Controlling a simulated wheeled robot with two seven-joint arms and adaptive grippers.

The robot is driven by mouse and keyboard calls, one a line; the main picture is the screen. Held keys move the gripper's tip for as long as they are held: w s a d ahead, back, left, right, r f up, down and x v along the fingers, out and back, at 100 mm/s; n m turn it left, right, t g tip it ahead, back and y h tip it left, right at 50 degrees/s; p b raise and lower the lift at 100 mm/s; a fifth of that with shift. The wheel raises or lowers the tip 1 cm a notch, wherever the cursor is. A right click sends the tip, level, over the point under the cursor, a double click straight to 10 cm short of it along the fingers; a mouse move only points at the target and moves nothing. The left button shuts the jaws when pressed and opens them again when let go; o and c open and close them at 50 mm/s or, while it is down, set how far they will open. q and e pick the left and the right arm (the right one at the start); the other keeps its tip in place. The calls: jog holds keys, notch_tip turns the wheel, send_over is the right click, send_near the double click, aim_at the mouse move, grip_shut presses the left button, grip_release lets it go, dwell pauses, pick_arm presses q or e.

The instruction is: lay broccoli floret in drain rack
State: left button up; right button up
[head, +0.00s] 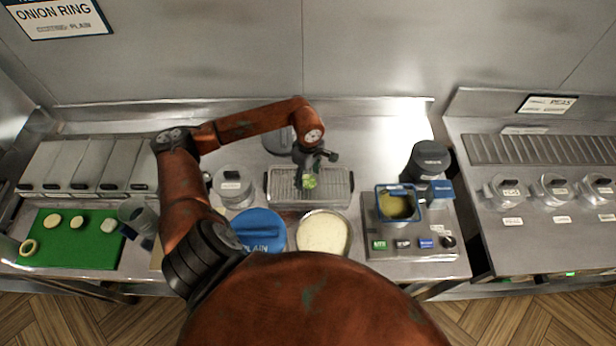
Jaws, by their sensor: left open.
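The drain rack (335,188) is a shallow metal tray with a wire grid in the middle of the counter. The green broccoli floret (310,182) shows over the middle of the rack, just under my left gripper. From this high angle it appears to lie on the grid, but the contact is hard to see. My left gripper (308,172) is open, pointing down right at the floret, and its fingers partly hide it. My right gripper is out of view.
A lidded container (231,186) stands left of the rack. A blue lid (259,230) and a round bowl of pale batter or crumbs (324,233) sit in front. A fryer unit with a blue-rimmed pot (397,205) stands at right. A green board (75,239) lies far left.

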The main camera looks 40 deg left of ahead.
pick_arm(q)
notch_tip(320, 180, up, 12)
jog(key=shift+f, duration=0.25)
